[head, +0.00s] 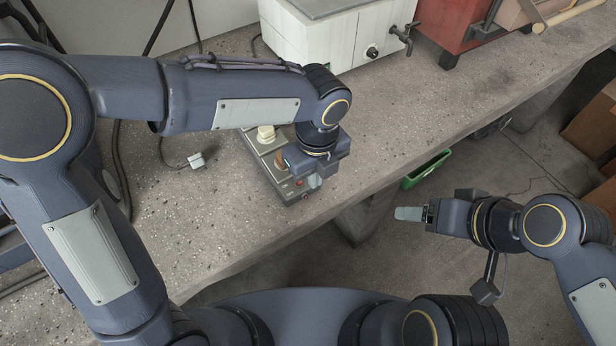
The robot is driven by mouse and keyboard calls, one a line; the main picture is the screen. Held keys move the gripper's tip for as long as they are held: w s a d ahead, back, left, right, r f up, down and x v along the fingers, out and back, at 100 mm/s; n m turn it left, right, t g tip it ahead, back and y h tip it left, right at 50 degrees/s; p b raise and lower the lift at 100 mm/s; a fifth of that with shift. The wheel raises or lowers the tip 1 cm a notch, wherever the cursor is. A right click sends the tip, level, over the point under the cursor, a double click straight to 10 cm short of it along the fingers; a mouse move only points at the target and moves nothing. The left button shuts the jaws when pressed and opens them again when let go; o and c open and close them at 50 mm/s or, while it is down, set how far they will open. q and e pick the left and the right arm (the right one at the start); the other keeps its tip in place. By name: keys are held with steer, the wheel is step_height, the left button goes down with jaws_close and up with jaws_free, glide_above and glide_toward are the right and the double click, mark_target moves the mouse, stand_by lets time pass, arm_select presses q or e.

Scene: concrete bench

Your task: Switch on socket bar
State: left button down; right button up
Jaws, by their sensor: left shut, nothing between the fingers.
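The socket bar (270,170) is a grey-green box lying on the concrete bench near its front edge. A cream plug (265,133) sits at its far end, and a brown round part shows in its middle. My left gripper (299,182) is over the near end of the bar, shut and empty. The gripper and wrist hide part of the bar's top, and I cannot tell whether the fingers touch it. A small reddish spot shows by the fingertips; the switch's position is not clear. My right gripper (409,213) is off the bench's front edge, seen side-on, its finger gap hidden.
A loose white plug (196,160) on a cable lies left of the bar. A white tank with a tap (330,38) and a red cabinet (450,30) stand at the back. A green bin (427,169) is below the bench edge. The bench (400,125) right of the bar is clear.

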arm_select(q)
step_height(320, 180, down, 10)
steer(key=shift+f+b, duration=0.1)
steer(key=shift+b, duration=0.8)
steer(key=w+a+r, duration=0.1)
steer(key=w, duration=0.1)
steer(key=shift+w+a+r+p, duration=0.3)
steer(key=shift+w+a+r, duration=0.05)
steer(key=shift+r, duration=0.05)
steer(key=shift+w+a, duration=0.15)
steer(key=shift+w, duration=0.15)
steer(key=shift+r, duration=0.15)
steer(key=shift+r+p, duration=0.1)
steer(key=shift+p, duration=0.3)
steer(key=shift+w+a+r+g+h+p, duration=0.2)
steer(key=shift+w+g+h+p, duration=0.15)
steer(key=shift+g+p, duration=0.6)
steer(key=shift+w+a+r+g+h+p, duration=0.15)
steer(key=shift+g+h+p, duration=0.4)
steer(key=shift+p, duration=0.6)
steer(key=shift+w+a+f+g+p, duration=0.15)
steer(key=shift+w+g+p, duration=0.2)
steer(key=shift+g, duration=0.25)
steer(key=shift+w+g+h, duration=0.1)
steer(key=shift+g+h, duration=0.4)
